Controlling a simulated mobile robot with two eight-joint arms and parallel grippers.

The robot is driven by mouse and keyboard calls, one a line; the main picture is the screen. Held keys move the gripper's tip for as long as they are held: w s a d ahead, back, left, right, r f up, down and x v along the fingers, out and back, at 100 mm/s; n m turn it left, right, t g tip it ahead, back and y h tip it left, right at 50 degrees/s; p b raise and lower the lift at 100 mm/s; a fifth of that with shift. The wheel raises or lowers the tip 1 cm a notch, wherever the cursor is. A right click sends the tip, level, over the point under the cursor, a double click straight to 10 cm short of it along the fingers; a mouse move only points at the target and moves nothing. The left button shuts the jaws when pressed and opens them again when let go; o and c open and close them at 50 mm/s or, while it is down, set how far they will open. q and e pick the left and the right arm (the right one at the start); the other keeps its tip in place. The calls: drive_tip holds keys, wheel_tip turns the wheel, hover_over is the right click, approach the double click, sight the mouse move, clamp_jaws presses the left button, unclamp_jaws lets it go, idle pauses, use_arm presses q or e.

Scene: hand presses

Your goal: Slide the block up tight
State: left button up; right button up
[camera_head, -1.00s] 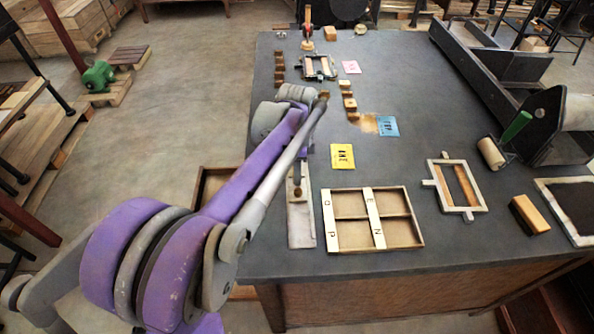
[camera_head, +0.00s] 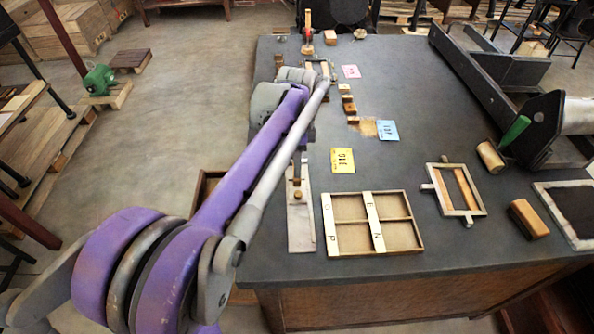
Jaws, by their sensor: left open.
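A narrow pale plate (camera_head: 301,232) lies lengthwise near the table's left edge. A small brown block (camera_head: 297,182) stands upright on it, with a round knob just in front. My left arm reaches in from the lower left, bends high, and its far part comes down behind the purple link. My left gripper (camera_head: 299,163) is open, just above the block's top; its fingers are small and partly hidden, so I cannot tell whether they touch it. My right gripper is out of view.
A lettered wooden tray (camera_head: 422,248) lies right of the plate. A yellow card (camera_head: 343,161), a blue card (camera_head: 387,130) and several small wooden pieces (camera_head: 348,98) lie beyond. A pale frame (camera_head: 438,186) and wooden block (camera_head: 529,218) sit right.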

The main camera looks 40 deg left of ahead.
use_arm(q)
wheel_tip(320, 180, up, 6)
drive_tip(key=shift+s, duration=0.1)
idle(0.7)
